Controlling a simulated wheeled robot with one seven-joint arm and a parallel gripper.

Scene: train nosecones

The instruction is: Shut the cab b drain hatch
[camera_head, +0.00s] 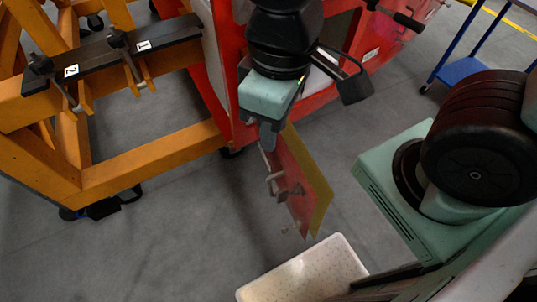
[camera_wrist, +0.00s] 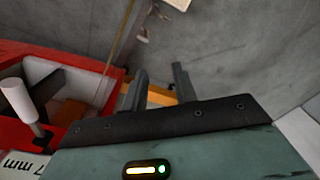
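A hatch panel (camera_head: 298,180), red with a yellow edge strip, hangs open below the red nosecone (camera_head: 218,75), tilted, with metal fittings on its face. No cab b label is readable on it. My gripper (camera_head: 268,140) points down beside the panel's upper end; I cannot tell whether it touches. In the wrist view my gripper (camera_wrist: 160,75) has its two dark fingers apart with nothing clearly between them. There, the red nosecone (camera_wrist: 40,50) shows at left with an open recess holding a white cylindrical part (camera_wrist: 17,100). A thin strip (camera_wrist: 120,38) above the fingers may be the panel's edge.
An orange frame (camera_head: 140,165) with clamps numbered 1 and 2 stands at left. A pale speckled tray or box (camera_head: 305,270) is below the panel. A blue trolley (camera_head: 462,68) stands at upper right. Grey floor (camera_head: 170,235) is clear between frame and panel.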

